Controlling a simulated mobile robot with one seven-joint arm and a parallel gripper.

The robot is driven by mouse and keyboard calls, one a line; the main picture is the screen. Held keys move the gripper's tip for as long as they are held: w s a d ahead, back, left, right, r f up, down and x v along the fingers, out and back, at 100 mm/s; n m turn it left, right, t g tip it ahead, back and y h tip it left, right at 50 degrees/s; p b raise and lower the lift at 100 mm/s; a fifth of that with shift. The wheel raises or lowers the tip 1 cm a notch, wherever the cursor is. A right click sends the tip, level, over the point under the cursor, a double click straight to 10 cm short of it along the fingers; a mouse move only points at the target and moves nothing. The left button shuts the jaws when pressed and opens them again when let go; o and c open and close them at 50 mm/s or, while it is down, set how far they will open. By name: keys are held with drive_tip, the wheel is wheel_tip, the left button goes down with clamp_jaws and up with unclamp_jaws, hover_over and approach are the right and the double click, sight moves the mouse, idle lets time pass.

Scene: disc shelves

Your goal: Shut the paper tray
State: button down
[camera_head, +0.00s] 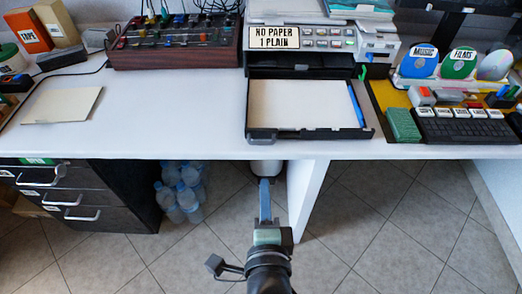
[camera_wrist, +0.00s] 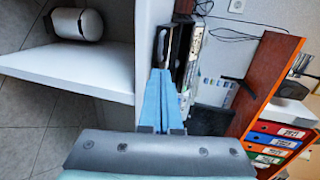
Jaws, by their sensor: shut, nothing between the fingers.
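The paper tray (camera_head: 310,134) is dark and pulled out toward me from under the printer (camera_head: 330,38). A cream stack of paper (camera_head: 300,103) lies in it, with a blue strip along its right side. A label on the printer reads "NO PAPER 1 PLAIN". My gripper (camera_head: 265,184) has blue fingers, is shut and empty, and shows just below the desk's front edge, in front of the tray's left part. In the wrist view the fingers (camera_wrist: 163,73) point toward a dark, tray-like part (camera_wrist: 163,42); I cannot tell whether they touch it.
The white desk (camera_head: 180,130) carries a mixer (camera_head: 175,45) left of the printer and a loose sheet (camera_head: 62,105). A green sponge (camera_head: 402,125) and a keyboard (camera_head: 465,129) stand right of the tray. Drawers (camera_head: 75,195) and several bottles (camera_head: 180,190) are below.

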sight(263, 144)
drive_tip(key=b+x, duration=0.2)
drive_tip(key=x, duration=0.9)
drive_tip(key=shift+w+a, duration=0.1)
drive_tip(key=shift+w, duration=0.15)
drive_tip(key=shift+w, duration=0.1)
